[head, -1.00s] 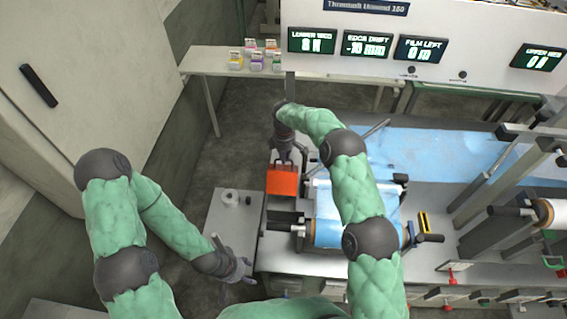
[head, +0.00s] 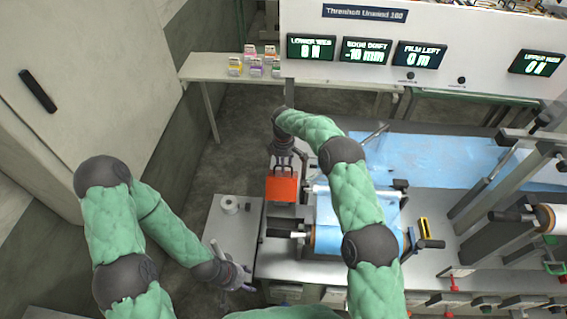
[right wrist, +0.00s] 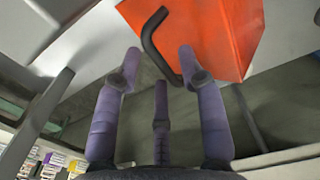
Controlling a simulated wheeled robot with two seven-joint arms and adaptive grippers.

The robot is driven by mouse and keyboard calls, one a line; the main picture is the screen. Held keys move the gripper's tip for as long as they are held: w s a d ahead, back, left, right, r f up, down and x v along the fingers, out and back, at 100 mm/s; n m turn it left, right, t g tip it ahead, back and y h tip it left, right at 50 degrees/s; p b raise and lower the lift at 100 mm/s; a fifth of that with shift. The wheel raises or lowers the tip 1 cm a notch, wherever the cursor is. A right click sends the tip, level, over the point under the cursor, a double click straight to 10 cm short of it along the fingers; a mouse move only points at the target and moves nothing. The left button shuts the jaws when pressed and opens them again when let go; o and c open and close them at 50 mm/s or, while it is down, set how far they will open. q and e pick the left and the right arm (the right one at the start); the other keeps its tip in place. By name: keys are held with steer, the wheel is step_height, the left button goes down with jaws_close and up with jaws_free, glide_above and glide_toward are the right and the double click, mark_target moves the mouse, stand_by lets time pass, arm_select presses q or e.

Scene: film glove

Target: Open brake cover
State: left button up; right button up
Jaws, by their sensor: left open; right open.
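The orange brake cover (head: 282,190) sits at the left end of the machine, beside the film roll. In the right wrist view the cover (right wrist: 205,35) fills the top middle, with a bent black handle (right wrist: 152,45) on it. My right gripper (head: 283,162) is open just behind the cover in the head view. In the right wrist view its spread fingers (right wrist: 158,68) have the handle between the outer two; the handle's lower end overlaps the right finger, and contact cannot be told. My left gripper (head: 243,277) is open and empty low in the head view, beside the small grey table.
The blue film roll (head: 330,239) lies close right of the cover. A shelf (head: 205,70) with small boxes is behind. Bare floor lies between shelf and machine.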

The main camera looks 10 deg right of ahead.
step_height(320, 180, up, 12)
stand_by(0.5)
steer(key=shift+f, duration=0.1)
steer(key=shift+s+d+f, duration=0.1)
steer(key=shift+d, duration=0.05)
jaws_close()
steer(key=n+t+h+b, duration=0.1)
steer(key=n+t+b, duration=0.5)
steer(key=n, duration=1.2)
glide_toward(284, 175)
steer(key=shift+t+h, duration=0.3)
steer(key=shift+t, duration=0.5)
steer(key=p+x, duration=0.1)
steer(key=x, duration=0.4)
steer(key=shift+w, duration=0.25)
steer(key=shift+w+d+f, duration=0.15)
steer(key=shift+w+f, duration=0.15)
steer(key=shift+w, duration=0.25)
